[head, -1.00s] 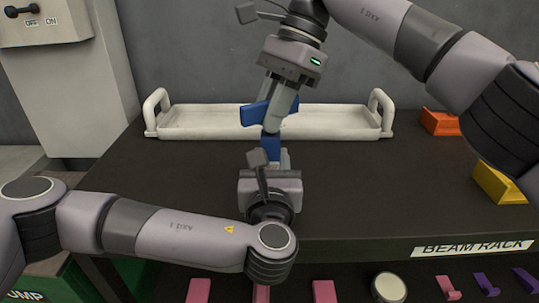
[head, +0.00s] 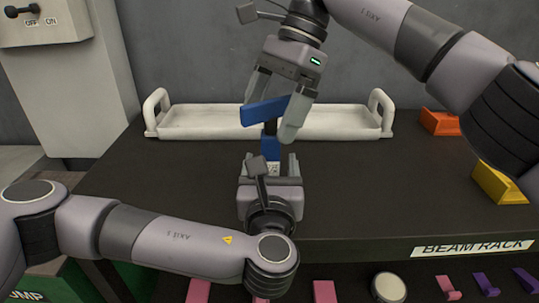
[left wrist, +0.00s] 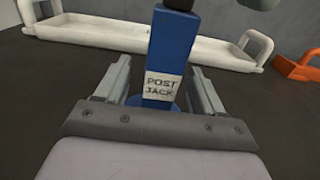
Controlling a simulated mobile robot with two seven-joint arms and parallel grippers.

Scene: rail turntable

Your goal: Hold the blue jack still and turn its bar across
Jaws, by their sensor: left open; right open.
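The blue jack has an upright post (head: 270,149) on the dark table, with a white POST JACK label facing my left wrist camera on the post (left wrist: 172,45). Its blue bar (head: 264,112) sits on top and runs roughly left to right in the head view, with its right end partly hidden. My left gripper (head: 270,164) is open, one finger on each side of the post; in the left wrist view (left wrist: 160,88) gaps show beside the post. My right gripper (head: 269,119) is open above, its fingers spread around the bar; whether they touch it I cannot tell.
A white tray (head: 180,132) with raised handles lies behind the jack. An orange block (head: 440,123) and a yellow block (head: 498,183) stand at the right. A BEAM RACK label (head: 472,247) marks the front edge. The table is clear left and right of the jack.

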